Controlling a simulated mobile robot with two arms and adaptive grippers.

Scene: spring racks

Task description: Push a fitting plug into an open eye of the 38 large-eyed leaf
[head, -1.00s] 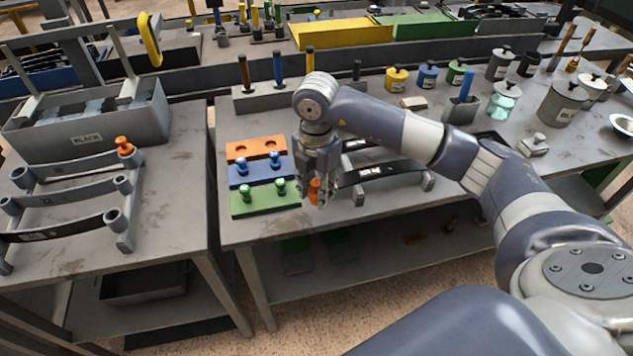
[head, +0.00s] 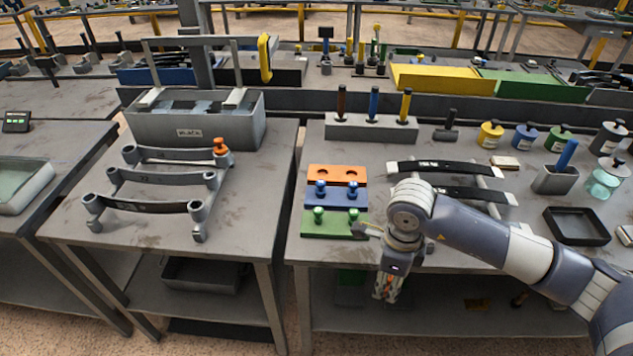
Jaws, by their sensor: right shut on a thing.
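My right gripper (head: 385,298) points down in front of the right bench's front edge. It is shut on an orange plug, only partly visible between the fingers. On the left bench a rack holds three leaves: a back leaf (head: 180,154), a middle grey leaf (head: 155,178) and a dark front leaf (head: 145,206). Their number labels are too small to read. An orange plug (head: 221,146) stands in the back leaf's right eye. The middle and front leaves' right eyes look open. The orange block (head: 337,167) has two empty holes. My left gripper is out of view.
The blue block (head: 335,202) and green block (head: 333,231) each hold two plugs. A grey box (head: 195,140) stands behind the leaf rack. A gap separates the two benches. Two dark leaves (head: 440,167) lie on a rack behind my right arm.

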